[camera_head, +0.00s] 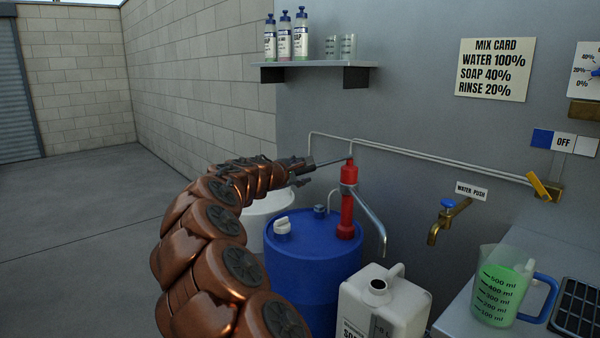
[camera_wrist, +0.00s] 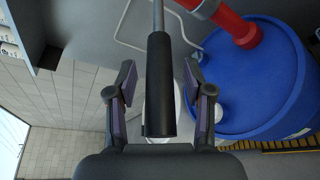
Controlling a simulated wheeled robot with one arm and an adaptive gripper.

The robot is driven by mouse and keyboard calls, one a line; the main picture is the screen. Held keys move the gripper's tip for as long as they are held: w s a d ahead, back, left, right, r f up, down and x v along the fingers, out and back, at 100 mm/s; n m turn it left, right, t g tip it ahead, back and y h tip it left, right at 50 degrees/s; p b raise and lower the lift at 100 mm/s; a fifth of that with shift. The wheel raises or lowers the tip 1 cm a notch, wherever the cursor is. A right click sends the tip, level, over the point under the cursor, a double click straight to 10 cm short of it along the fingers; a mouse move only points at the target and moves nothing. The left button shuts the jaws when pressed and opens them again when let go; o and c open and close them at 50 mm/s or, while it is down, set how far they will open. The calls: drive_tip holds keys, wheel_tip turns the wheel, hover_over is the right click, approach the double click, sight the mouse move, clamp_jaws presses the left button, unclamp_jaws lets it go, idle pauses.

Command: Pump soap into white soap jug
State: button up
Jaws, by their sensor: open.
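The white soap jug (camera_head: 400,305) stands upright with its dark mouth open, in front of the blue drum (camera_head: 300,260). A red hand pump (camera_head: 347,215) rises from the drum, and its metal spout (camera_head: 372,222) curves down near the jug; I cannot tell if it lines up with the mouth. The pump's lever (camera_head: 330,162) reaches left to my gripper (camera_head: 300,175). In the wrist view, the lever's black grip (camera_wrist: 160,85) lies between the two spread fingers of my gripper (camera_wrist: 159,82), with gaps on both sides. The jug's inside is hidden.
A brass tap (camera_head: 438,228) sticks out of the wall right of the pump. A measuring jug (camera_head: 500,285) with green liquid stands on the right bench. A shelf (camera_head: 315,66) with bottles is above. The floor (camera_head: 80,240) at left is clear.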

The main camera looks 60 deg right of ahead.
drive_tip(key=shift+c, duration=0.3)
clamp_jaws()
idle(0.3)
